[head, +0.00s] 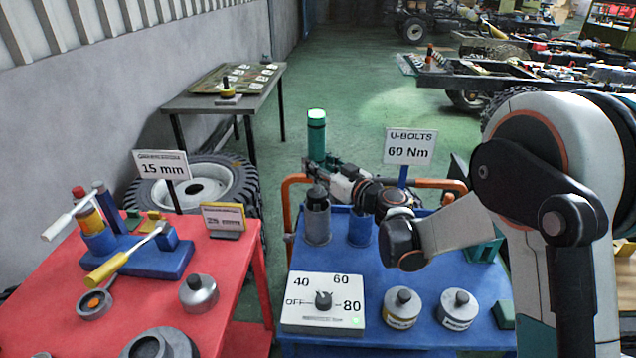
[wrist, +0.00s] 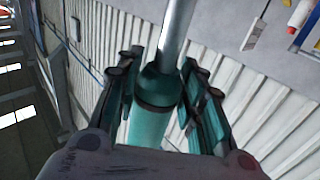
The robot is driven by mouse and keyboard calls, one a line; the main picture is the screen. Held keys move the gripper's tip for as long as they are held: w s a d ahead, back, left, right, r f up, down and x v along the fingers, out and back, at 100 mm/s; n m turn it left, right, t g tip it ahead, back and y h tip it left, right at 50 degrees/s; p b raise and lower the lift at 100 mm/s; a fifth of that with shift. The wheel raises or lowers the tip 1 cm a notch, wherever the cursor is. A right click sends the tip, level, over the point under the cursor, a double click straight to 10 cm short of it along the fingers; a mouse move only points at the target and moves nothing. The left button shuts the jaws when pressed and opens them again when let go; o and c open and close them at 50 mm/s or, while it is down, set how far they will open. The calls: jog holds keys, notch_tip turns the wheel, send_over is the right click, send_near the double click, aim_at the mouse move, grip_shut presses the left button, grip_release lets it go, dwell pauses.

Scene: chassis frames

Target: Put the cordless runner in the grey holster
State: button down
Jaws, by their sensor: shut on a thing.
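The cordless runner (head: 317,134) is a green cylinder with a dark band, held upright above the left back of the blue cart. My gripper (head: 322,172) is shut around it, its fingers partly hidden in the head view. In the wrist view the runner's teal body (wrist: 151,122) is between both fingers, with a grey shaft extending from it. The grey holster (head: 317,226) is a cup on the cart, below the runner. A dark cylindrical part (head: 316,196) shows at its mouth. I cannot tell whether it belongs to the runner, or how deep it sits.
A blue holster (head: 360,230) stands close right of the grey one. A dial box (head: 323,302), two round weights (head: 402,307) and a U-BOLTS 60 Nm sign (head: 409,147) are on the blue cart (head: 385,270). A red table (head: 150,300) with tools stands left.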

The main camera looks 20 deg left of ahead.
aim_at(318, 193)
jog(key=shift+f+b, duration=0.8)
jog(key=shift+f, duration=1.4)
jog(key=c, duration=1.1)
grip_release()
jog(key=shift+o, duration=0.2)
jog(key=shift+r, duration=0.15)
jog(key=p+v, duration=0.2)
jog(key=v, duration=1)
jog(key=shift+p, duration=0.4)
jog(key=shift+s+d, duration=0.1)
